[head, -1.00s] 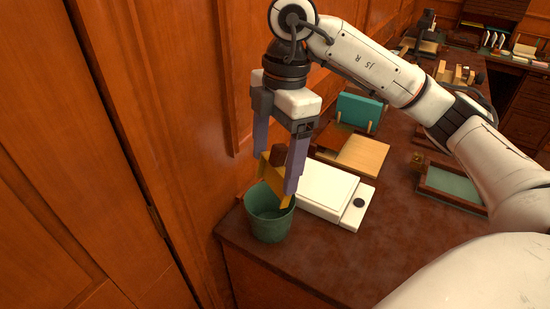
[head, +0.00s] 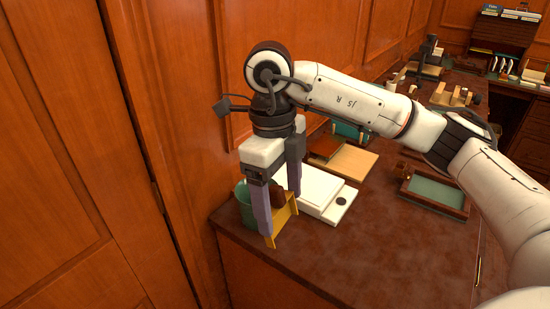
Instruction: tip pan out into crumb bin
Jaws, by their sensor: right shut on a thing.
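My right gripper (head: 281,211) is shut on the pan, a small yellow pan (head: 286,216) with a brown part (head: 277,196) between the fingers. The gripper points down, and the pan is steeply tilted. The crumb bin, a green round bin (head: 242,198), stands at the near left corner of the desk. The gripper and pan partly cover it, and its inside is hidden. The pan shows just right of the bin in the picture; I cannot tell whether it touches the desk. My left gripper is not in view.
A white flat box (head: 312,189) lies on the brown desk (head: 370,250) right behind the pan. A wood-panelled wall (head: 175,120) rises close on the left. The desk's front is clear.

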